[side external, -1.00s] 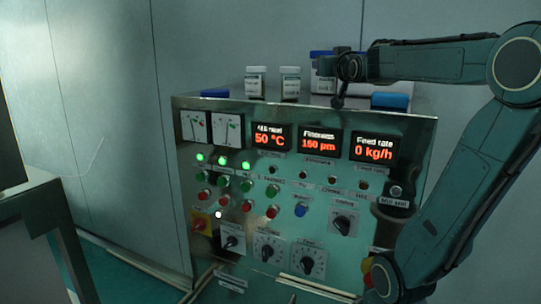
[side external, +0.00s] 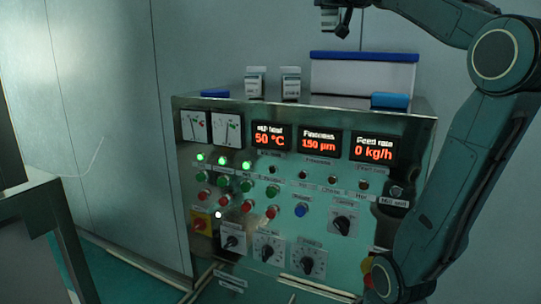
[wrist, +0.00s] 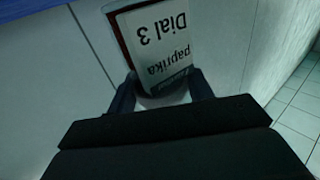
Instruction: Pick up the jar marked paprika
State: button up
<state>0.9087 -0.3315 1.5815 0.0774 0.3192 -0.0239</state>
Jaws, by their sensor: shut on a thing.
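The paprika jar (wrist: 160,48) fills the upper middle of the wrist view, its white label upside down and reading "paprika" and "Dial 3". My gripper (wrist: 162,92) is shut on it, one finger on each side. In the side external view my gripper (side external: 343,24) is at the top edge, high above the machine. Part of the held jar (side external: 329,18) shows there, cut off by the picture's edge. Two other white-labelled jars, a left one (side external: 255,84) and a right one (side external: 291,84), stand on the machine top; their labels are too small to read.
A white box with a blue lid (side external: 362,76) stands on the machine top, right of the two jars. A small blue block (side external: 390,101) lies near the right front edge, and another blue item (side external: 215,94) at the left. The control panel (side external: 300,225) faces front.

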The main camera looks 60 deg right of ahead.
jog(key=shift+r, duration=1.3)
